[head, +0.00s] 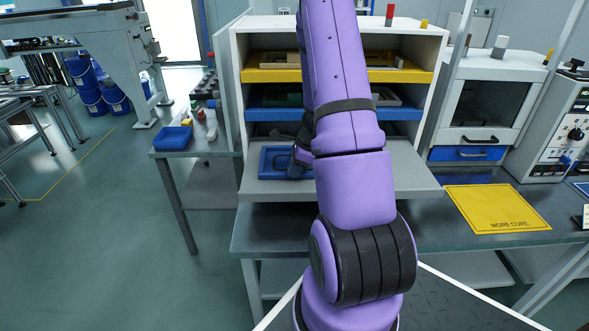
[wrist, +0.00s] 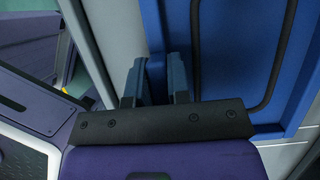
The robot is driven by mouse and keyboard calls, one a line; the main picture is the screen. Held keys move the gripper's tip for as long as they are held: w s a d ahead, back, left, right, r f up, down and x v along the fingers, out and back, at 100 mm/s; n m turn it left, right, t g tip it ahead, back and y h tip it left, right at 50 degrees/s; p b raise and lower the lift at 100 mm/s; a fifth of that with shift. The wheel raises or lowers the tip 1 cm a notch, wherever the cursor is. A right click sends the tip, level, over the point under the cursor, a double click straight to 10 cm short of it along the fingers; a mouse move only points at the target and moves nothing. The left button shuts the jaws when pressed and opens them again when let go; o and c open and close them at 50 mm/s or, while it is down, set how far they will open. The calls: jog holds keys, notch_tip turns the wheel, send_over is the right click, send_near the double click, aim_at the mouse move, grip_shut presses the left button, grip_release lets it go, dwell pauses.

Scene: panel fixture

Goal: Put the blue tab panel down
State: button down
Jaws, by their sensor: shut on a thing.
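The blue tab panel (head: 272,160) shows in the head view at the cabinet's lowest, grey shelf (head: 400,180), partly hidden behind my purple arm. In the wrist view its blue face (wrist: 235,50), with a dark curved line, fills the upper right. My gripper (head: 302,157) is at the panel's right part in the head view. In the wrist view my gripper (wrist: 158,82) has its two fingers close together at the panel's left edge, shut on its tab. The tab itself is mostly hidden between the fingers. I cannot tell whether the panel touches the shelf.
Above the grey shelf, the white cabinet holds a yellow tray (head: 270,75) and a blue tray (head: 262,114). A yellow "MORE CURE" mat (head: 495,208) lies on the bench at right, beside a white oven-like box (head: 488,105). A side table (head: 180,145) at left holds a blue box and bottles.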

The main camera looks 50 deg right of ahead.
jog(key=c, duration=1.1)
grip_release()
jog(key=shift+f, duration=0.1)
jog(key=v, duration=1.2)
jog(key=w+a+r+n, duration=0.2)
jog(key=a+r+n, duration=0.3)
jog(key=a+r, duration=0.25)
jog(key=s+a+r+n, duration=0.1)
jog(key=a+r+n, duration=0.75)
jog(key=a, duration=0.25)
jog(key=s+a+r+n+h, duration=0.1)
jog(key=s+a+r+n, duration=0.2)
jog(key=s+a+n, duration=0.1)
jog(key=s+a+r+n+t+h, duration=0.1)
jog(key=s+a+r+n, duration=0.1)
jog(key=s+a+n, duration=0.3)
jog(key=s+a+r+n, duration=0.3)
jog(key=s+a+n, duration=0.1)
jog(key=a+n, duration=0.1)
jog(key=shift+s+a+r+n+t+h, duration=0.15)
jog(key=shift+s+r+n+t+h, duration=0.15)
jog(key=shift+t+h, duration=0.1)
